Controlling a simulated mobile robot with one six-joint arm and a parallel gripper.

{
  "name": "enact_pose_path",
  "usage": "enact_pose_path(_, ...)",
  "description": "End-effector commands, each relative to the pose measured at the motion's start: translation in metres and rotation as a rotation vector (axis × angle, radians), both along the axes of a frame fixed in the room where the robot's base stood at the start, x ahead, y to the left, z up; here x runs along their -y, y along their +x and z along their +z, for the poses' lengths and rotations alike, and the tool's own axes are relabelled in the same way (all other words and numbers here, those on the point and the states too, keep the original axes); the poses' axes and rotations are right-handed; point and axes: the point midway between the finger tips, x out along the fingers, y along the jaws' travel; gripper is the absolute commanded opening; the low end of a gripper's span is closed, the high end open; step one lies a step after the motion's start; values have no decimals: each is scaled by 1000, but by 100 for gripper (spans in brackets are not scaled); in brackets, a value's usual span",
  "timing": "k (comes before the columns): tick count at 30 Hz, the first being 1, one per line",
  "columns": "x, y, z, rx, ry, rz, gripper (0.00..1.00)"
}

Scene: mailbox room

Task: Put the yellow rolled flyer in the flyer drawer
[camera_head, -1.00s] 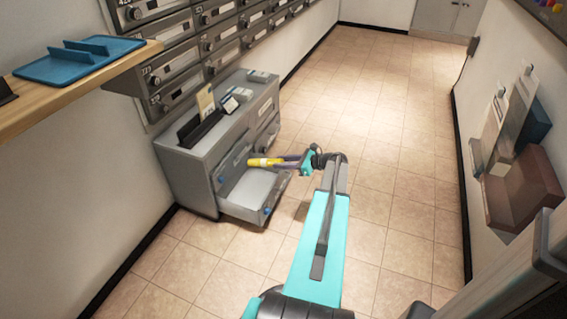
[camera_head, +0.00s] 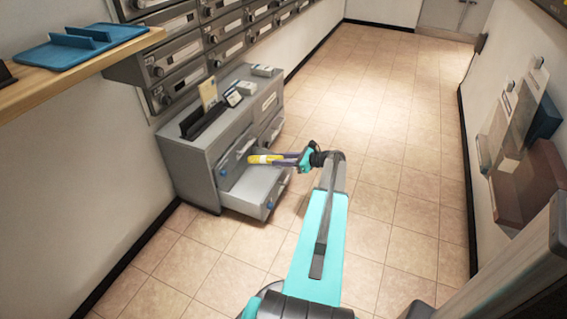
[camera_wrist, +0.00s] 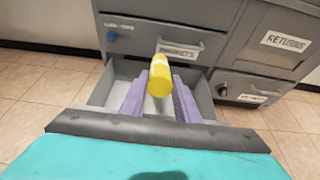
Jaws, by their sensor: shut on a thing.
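The yellow rolled flyer (camera_head: 262,159) is held at the tip of my gripper (camera_head: 280,159), above an open drawer of the grey cabinet. In the wrist view the flyer (camera_wrist: 172,75) sits between the purple fingers of my gripper (camera_wrist: 160,92), which are shut on it. The open lower drawer (camera_head: 262,207) is pulled out toward the lower right. Its inside (camera_wrist: 122,92) shows in the wrist view below and around the fingers, and no other item shows in its visible part. A label above it is partly covered by the flyer, so I cannot read it fully.
The grey cabinet (camera_head: 190,172) stands against the left wall under mailboxes (camera_head: 178,80). A drawer labelled RETURNS (camera_wrist: 285,41) is shut. A wooden shelf with a blue tray (camera_head: 80,52) is at upper left. The tiled floor to the right is clear.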

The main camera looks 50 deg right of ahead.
Motion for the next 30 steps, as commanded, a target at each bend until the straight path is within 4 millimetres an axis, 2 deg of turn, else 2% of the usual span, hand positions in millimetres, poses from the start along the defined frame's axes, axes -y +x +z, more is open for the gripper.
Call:
enact_pose_path(17,-8,31,-34,1,1,0,7)
enact_pose_path(30,-10,42,-65,0,1,-1,7)
